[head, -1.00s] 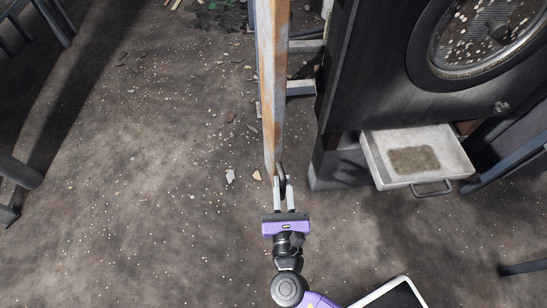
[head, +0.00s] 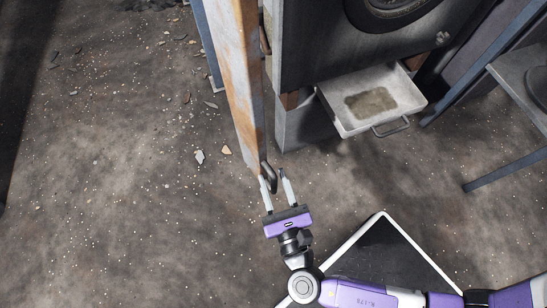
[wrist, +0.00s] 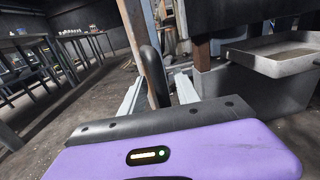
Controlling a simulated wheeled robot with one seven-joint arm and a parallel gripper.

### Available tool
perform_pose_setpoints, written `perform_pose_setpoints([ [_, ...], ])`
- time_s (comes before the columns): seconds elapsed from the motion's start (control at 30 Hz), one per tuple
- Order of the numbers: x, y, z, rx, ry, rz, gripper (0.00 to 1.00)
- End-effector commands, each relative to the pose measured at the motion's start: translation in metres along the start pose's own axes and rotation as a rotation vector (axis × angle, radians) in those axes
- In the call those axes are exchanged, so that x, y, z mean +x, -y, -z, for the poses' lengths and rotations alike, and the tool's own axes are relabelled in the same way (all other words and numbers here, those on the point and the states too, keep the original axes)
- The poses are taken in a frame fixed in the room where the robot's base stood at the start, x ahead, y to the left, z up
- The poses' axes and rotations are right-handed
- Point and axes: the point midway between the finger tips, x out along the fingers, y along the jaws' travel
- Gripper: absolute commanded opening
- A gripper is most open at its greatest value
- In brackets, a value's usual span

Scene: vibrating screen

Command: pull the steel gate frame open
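The steel gate frame (head: 240,85) shows in the head view as a tall, rust-stained post edge-on, left of the dark machine. A dark curved handle (head: 268,178) sits low on its near end. My gripper (head: 275,177) is at this handle with its two pale fingers apart. In the wrist view the handle (wrist: 154,76) stands between the open fingers (wrist: 158,86), with a visible gap to the right finger. I cannot tell whether the left finger touches it. The frame (wrist: 136,40) rises just behind the handle.
The dark machine (head: 310,50) with a round screen stands right of the frame. A pale drawer tray (head: 340,115) with a small handle juts from it. A metal stand (head: 505,165) is at the far right. The floor on the left is open, with scattered grains and chips.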

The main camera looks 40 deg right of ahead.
Motion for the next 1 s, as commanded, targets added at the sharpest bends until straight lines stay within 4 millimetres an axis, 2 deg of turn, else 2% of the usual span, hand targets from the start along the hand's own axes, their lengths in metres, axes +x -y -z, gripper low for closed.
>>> perform_pose_setpoints([
  [0.27, -0.005, 0.0, -0.001, -0.001, 0.001, 0.001, 0.38],
  [0.7, -0.068, 0.0, -0.001, -0.001, -0.001, 0.0, 0.38],
  [1.0, -0.078, 0.0, 0.0, 0.0, 0.001, 0.0, 0.38],
])
